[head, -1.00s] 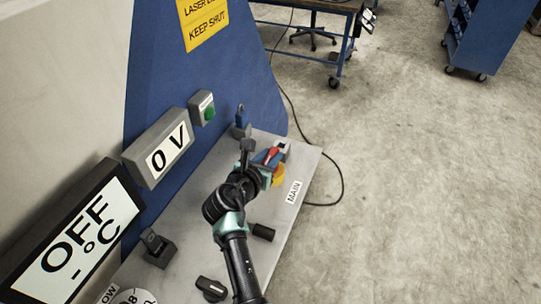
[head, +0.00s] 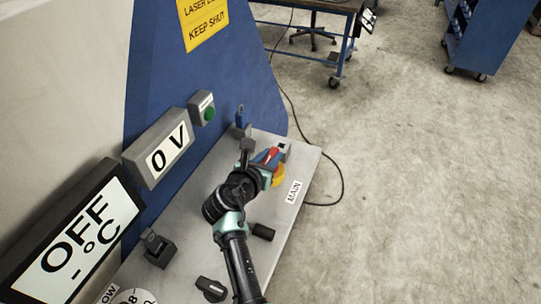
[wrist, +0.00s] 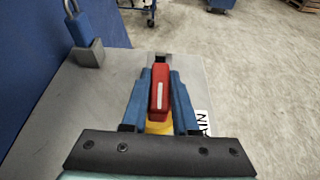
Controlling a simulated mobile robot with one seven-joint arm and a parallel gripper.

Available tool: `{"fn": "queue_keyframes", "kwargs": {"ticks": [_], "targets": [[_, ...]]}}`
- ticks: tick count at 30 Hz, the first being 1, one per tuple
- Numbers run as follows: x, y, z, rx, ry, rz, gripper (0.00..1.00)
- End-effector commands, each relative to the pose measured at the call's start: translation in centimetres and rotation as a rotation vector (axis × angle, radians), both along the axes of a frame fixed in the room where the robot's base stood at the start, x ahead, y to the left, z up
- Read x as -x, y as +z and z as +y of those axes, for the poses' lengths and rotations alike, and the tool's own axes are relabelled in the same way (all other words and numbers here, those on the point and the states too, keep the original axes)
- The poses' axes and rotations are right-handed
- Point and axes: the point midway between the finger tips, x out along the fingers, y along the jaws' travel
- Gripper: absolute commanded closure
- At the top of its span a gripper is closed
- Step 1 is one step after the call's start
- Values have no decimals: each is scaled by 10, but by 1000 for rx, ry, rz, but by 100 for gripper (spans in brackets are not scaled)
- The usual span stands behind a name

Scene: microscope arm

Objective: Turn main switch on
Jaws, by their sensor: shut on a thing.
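The main switch has a red handle (wrist: 159,90) with a white line on it, over a yellow base (head: 278,176). The "MAIN" label (head: 294,192) lies beside it on the grey panel. My gripper (wrist: 159,92) has its blue fingers on both sides of the red handle and is shut on it. In the wrist view the handle and its white line point straight away from me between the fingers. In the head view the red handle (head: 272,155) shows past my gripper, and my wrist hides part of the switch.
A blue padlock-like part (head: 242,117) stands on the panel at the far left of the switch. A green button (head: 209,113), a "0 V" display (head: 168,159) and an "OFF" display (head: 82,240) are on the left. A black knob (head: 211,287) is near. Open floor lies right.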

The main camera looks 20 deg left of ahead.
Motion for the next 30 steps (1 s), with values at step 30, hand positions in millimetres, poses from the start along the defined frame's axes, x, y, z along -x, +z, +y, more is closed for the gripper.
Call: {"fn": "queue_keyframes", "kwargs": {"ticks": [30], "targets": [[0,-2,1,1,-469,-1,100]]}}
